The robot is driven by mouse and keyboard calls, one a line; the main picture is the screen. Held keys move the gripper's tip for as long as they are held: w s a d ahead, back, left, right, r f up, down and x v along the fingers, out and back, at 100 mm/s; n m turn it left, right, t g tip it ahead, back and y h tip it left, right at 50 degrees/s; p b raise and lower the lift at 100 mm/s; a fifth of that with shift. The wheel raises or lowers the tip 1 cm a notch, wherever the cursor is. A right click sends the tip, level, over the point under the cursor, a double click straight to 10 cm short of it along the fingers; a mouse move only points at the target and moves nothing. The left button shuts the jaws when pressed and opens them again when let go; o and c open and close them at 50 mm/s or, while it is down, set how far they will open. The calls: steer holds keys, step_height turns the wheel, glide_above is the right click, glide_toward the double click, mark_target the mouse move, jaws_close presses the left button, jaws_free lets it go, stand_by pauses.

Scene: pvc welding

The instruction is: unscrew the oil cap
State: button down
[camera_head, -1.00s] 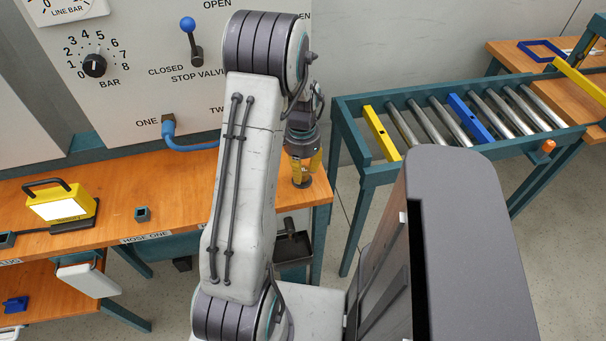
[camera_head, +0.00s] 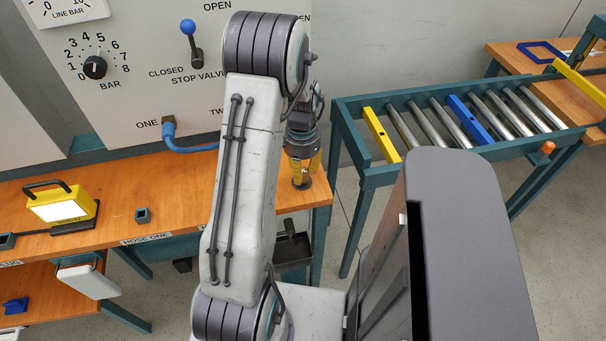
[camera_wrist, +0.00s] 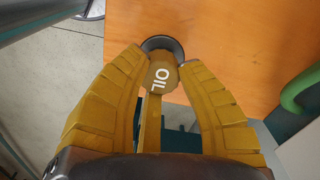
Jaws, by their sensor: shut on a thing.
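The oil cap (camera_wrist: 162,76) is a round yellow cap marked "OIL", seen from above in the wrist view. It sits over a dark round base (camera_wrist: 164,46) at the edge of the orange bench top. My gripper (camera_wrist: 163,68) has yellow ribbed fingers on both sides of the cap, with the tips closed on it. In the head view, my gripper (camera_head: 303,172) points down at the right end of the bench, over the dark base. The cap is mostly hidden by the fingers there. I cannot tell whether the cap is still seated in its thread.
The wooden bench (camera_head: 110,205) carries a yellow work lamp (camera_head: 60,204) and a small dark square block (camera_head: 142,215). A panel with a blue-knobbed stop valve (camera_head: 190,40) stands behind. A blue hose (camera_head: 190,146) hangs there. A roller conveyor (camera_head: 440,118) stands to the right.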

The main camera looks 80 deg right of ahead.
steer(key=shift+d+r+p, duration=0.1)
steer(key=shift+r+p, duration=0.2)
steer(key=shift+r, duration=0.25)
steer(key=shift+r+p, duration=0.65)
steer(key=shift+r, duration=0.25)
